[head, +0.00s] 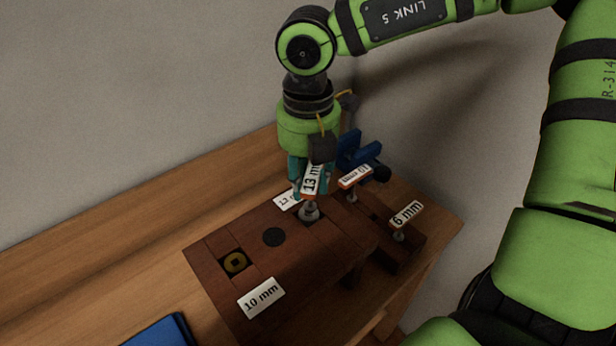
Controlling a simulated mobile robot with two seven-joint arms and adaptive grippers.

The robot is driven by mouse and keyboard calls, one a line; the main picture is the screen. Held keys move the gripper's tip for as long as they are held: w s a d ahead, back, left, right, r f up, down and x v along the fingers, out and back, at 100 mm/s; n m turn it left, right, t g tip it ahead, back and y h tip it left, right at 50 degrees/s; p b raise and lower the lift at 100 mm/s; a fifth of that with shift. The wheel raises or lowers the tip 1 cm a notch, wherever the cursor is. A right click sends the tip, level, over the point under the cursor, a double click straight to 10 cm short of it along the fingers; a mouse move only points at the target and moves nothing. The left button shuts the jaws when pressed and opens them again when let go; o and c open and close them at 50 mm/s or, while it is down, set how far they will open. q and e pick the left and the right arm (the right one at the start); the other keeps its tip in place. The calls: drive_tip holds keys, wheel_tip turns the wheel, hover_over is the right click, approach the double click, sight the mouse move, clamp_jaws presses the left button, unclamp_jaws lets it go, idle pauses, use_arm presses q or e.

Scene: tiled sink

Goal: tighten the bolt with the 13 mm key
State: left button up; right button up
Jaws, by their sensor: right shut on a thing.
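My right gripper (312,178) points down over the wooden block (320,246) and is shut on the 13 mm key (312,182), whose white label faces me. The key stands upright, its lower metal end at the bolt (309,213) near the block's back right. I cannot tell whether the key is fully seated on the bolt. A white 13 mm plate (286,201) lies just behind, partly hidden by the gripper. My left gripper is not in view.
A 6 mm key (405,215) and another labelled key (355,177) stand in a rack at right. A blue vise-like object (357,150) is behind.

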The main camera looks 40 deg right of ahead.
drive_tip(key=shift+f+m+b, duration=0.25)
drive_tip(key=shift+m+b, duration=1.55)
drive_tip(key=shift+b, duration=0.3)
drive_tip(key=shift+m+b, duration=1)
drive_tip(key=shift+r, duration=0.15)
